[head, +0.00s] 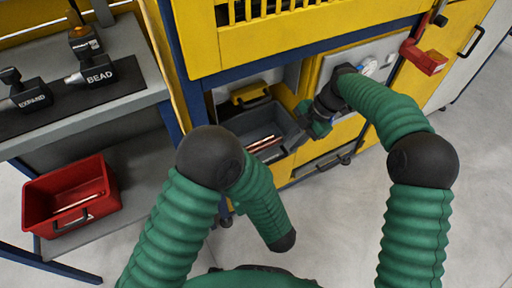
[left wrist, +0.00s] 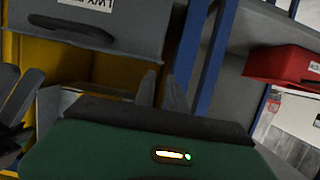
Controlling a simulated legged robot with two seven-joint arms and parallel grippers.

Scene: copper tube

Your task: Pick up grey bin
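The grey bin (head: 287,124) sits in a low bay of the yellow machine, with copper-coloured and pale tubes lying in it. My right gripper (head: 306,119) is at the bin's right rim; its fingers are small and dark, and I cannot tell whether they grip the rim. In the left wrist view, a grey bin front (left wrist: 128,28) with a dark handle and a white label fills the upper left. My left gripper (left wrist: 162,92) shows there as two grey fingers with a gap between them, just below the bin's corner. It is hidden in the head view.
A red bin (head: 38,205) stands on the lower shelf of the grey bench (head: 135,40) at left. Tools lie on the bench's black mat. A blue post (head: 177,75) borders the bay. Floor in front is clear.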

